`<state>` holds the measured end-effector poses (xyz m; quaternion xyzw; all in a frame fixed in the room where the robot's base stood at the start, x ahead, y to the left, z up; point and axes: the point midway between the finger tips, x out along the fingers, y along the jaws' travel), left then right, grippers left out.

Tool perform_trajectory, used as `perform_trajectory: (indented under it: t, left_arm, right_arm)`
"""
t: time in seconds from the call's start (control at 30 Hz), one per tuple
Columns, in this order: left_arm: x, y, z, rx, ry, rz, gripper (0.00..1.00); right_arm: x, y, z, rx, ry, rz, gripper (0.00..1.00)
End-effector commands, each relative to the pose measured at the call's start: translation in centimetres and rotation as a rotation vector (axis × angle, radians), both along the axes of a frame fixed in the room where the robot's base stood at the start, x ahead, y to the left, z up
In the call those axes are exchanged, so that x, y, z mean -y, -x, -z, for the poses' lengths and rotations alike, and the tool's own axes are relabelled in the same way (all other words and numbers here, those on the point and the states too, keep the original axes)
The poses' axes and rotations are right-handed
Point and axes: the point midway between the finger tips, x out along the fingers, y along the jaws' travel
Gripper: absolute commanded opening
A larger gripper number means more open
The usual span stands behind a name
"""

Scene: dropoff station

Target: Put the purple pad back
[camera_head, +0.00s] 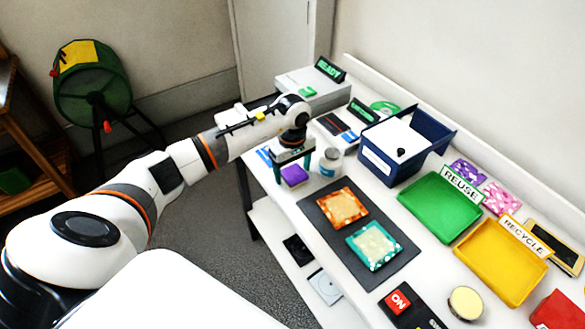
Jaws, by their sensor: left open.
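A plain purple pad (294,177) is at the far left end of the white table, close to its edge. My left gripper (292,168) is above it and points down, with its teal fingers open on either side of the pad. I cannot tell whether the fingers touch the pad or whether it rests on the table. A purple patterned piece (467,171) lies at the back, behind the green tray marked REUSE (440,207). My right gripper is not in view.
A grey can (330,163) stands close to the left gripper's right. A dark mat (333,221) holds an orange-edged pad (342,207) and a teal-edged pad (374,246). A blue bin (377,167) and a yellow RECYCLE tray (498,263) stand farther right.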

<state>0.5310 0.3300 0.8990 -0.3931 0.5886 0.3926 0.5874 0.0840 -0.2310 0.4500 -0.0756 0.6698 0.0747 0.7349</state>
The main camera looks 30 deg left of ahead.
Motion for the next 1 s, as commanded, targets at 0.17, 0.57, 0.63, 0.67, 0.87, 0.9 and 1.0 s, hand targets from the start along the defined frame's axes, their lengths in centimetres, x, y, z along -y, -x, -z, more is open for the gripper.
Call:
perform_trajectory:
  t: [0.17, 0.57, 0.63, 0.67, 0.87, 0.9, 1.0]
  left_arm:
    - [0.0, -0.1, -0.9, 0.004, -0.001, 0.000, 0.76]
    - [-0.1, -0.1, -9.0, 0.005, -0.001, 0.000, 0.76]
    - [0.0, -0.1, -10.2, 0.004, -0.002, 0.001, 0.76]
    - [0.0, -0.1, -10.6, 0.004, -0.001, 0.001, 0.76]
    - [0.0, 0.0, -12.2, 0.001, 0.000, 0.000, 0.76]
    - [0.0, 0.0, -12.3, 0.001, 0.000, 0.000, 0.76]
    - [0.0, 0.0, -12.3, 0.000, 0.000, 0.000, 0.76]
  right_arm:
    - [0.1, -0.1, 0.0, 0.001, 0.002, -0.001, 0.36]
    - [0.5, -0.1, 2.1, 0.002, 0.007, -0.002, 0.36]
    - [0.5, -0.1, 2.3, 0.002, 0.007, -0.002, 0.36]
    - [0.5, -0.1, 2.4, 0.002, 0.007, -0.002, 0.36]
    - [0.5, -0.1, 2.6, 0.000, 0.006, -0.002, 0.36]
    - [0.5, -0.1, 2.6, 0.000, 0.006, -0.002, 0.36]
    - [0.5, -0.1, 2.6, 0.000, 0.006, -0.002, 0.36]
